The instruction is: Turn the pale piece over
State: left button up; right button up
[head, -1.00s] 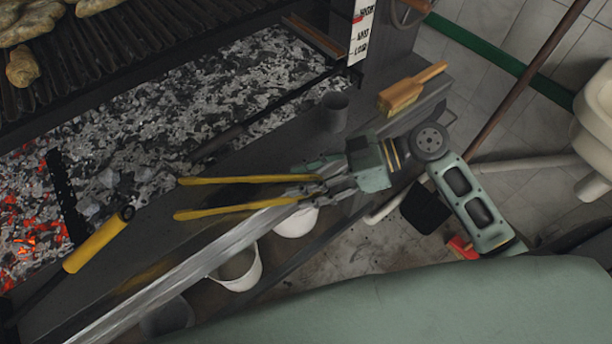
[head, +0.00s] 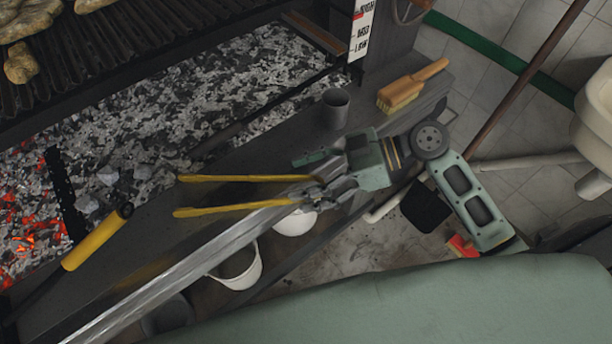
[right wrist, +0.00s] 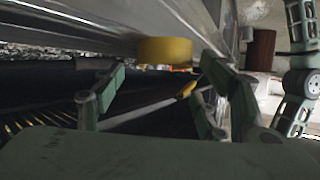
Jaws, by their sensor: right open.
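Several tan food pieces lie on the grill grate at the top left of the head view, one of them a small piece (head: 22,64) and another a larger one (head: 36,20). I cannot tell which is the pale piece. Yellow-armed tongs (head: 245,179) extend left from my right gripper (head: 318,176). My left gripper is not in view.
A yellow-handled tool (head: 98,238) lies at the left, by the coals (head: 180,115).

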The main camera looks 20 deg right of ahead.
jog(key=v, duration=1.2)
dwell(0.8)
